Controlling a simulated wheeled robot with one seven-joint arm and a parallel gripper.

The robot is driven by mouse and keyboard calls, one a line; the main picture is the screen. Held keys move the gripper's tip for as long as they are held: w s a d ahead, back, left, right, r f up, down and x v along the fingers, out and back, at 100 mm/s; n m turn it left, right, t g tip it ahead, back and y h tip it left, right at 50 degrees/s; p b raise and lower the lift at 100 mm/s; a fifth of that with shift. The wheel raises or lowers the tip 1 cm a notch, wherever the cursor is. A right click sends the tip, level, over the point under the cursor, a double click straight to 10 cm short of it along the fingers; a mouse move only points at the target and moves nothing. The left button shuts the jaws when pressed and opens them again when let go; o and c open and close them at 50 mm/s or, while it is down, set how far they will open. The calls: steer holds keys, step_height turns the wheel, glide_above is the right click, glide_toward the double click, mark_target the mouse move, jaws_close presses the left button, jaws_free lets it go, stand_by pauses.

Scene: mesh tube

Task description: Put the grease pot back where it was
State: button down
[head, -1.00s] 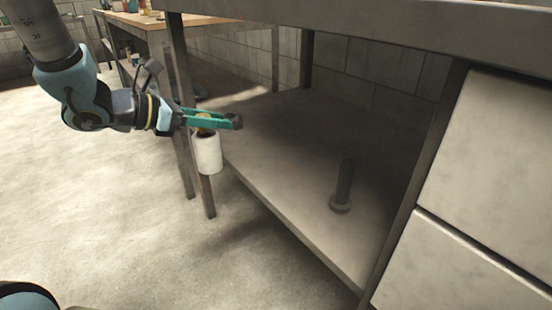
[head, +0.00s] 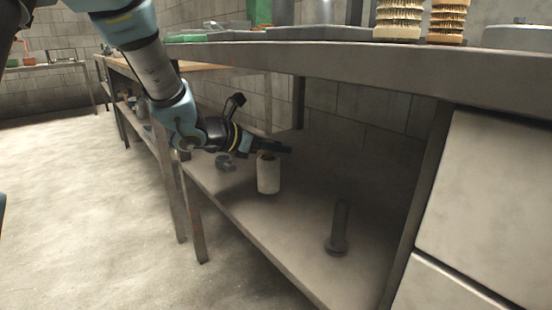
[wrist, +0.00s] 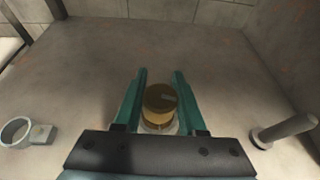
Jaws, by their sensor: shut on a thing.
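The grease pot (head: 268,176) is a pale cylinder with a brownish-gold lid, held upright between the fingers of my gripper (head: 277,150). In the wrist view the round gold lid (wrist: 160,99) shows between the two green fingers of my gripper (wrist: 160,85), which are shut on the pot. The pot is over the lower shelf (head: 300,235) under the workbench. I cannot tell whether its base touches the shelf or hangs just above it.
A dark upright post on a round base (head: 338,228) stands on the shelf to the right of the pot. A grey ring-shaped part (head: 225,161) lies to the left, also in the wrist view (wrist: 17,131). Bench legs (head: 191,215) and the bench top (head: 330,60) frame the space. The shelf behind the pot is clear.

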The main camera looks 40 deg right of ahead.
mark_target(271, 157)
steer(key=shift+f+b, duration=0.35)
steer(key=shift+f, duration=1.05)
steer(key=shift+c, duration=2.4)
jaws_free()
steer(key=shift+f, duration=0.1)
steer(key=shift+a+r, duration=0.15)
steer(key=shift+r, duration=0.05)
steer(key=p+v, duration=0.2)
steer(key=v, duration=0.9)
steer(key=shift+a+r, duration=0.15)
steer(key=shift+a, duration=0.15)
steer(key=shift+w, duration=0.2)
